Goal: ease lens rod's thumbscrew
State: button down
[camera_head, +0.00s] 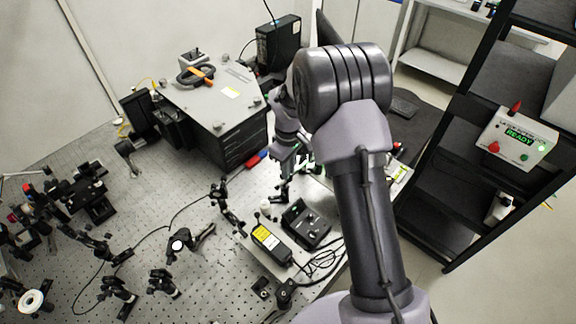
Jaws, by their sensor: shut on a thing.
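My gripper (293,160) is low over the optical bench, just right of the grey-topped cabinet, and my arm hides part of it. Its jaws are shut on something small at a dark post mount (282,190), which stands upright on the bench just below. This fits the lens rod's thumbscrew, but the screw itself is too small and too hidden to make out. I cannot tell the lens or how far the screw is turned.
The grey-topped spectrometer cabinet (215,92) stands left of my gripper. A black box (306,224), a yellow-labelled unit (270,243) and loose cables lie in front. Another post mount (226,203) stands left. A shelf rack (470,140) with a READY box (518,137) is right.

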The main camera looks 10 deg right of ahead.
jog(key=n+p, duration=0.1)
jog(key=n, duration=0.3)
jog(key=shift+r+n, duration=0.1)
jog(key=shift+n, duration=0.2)
jog(key=shift+n+p, duration=0.85)
jog(key=shift+n, duration=1.65)
jog(key=c, duration=1.4)
grip_release()
notch_tip(320, 180, up, 17)
jog(key=shift+r+p, duration=0.15)
jog(key=shift+p, duration=0.75)
